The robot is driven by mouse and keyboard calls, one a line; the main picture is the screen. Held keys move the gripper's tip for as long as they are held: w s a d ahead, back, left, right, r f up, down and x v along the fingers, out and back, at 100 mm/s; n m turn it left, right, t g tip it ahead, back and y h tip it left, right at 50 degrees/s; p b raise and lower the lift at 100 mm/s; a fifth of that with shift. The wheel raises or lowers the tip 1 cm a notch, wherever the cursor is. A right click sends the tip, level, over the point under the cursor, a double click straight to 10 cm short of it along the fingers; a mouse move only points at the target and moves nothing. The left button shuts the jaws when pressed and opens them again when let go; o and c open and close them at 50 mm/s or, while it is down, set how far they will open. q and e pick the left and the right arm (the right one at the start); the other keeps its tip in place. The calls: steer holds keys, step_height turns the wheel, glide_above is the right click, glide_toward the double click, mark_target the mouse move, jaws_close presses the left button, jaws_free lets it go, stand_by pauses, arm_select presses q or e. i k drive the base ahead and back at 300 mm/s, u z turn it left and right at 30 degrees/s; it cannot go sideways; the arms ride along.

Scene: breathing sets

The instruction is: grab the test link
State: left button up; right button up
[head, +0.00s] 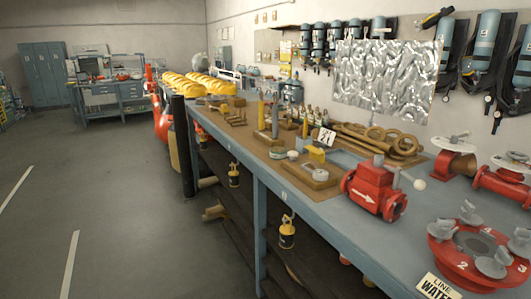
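I cannot tell for sure which object is the test link. Several brass-coloured pieces with ring-shaped ends (380,138) lie on the long blue bench (258,160), against the wall behind a small white number card (326,136). Smaller yellow and brass-coloured parts (316,154) lie on a brown board (280,167) nearer the bench's front edge. Neither of my grippers shows in the head view.
A red valve body with a white arrow (371,190) and a red flange with grey wing pieces (470,252) stand on the near bench. Yellow helmets (200,83) fill its far end. Breathing sets (482,45) hang on the wall.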

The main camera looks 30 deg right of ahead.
mark_target(310, 165)
steer(key=i, duration=2)
steer(key=z, duration=3.7)
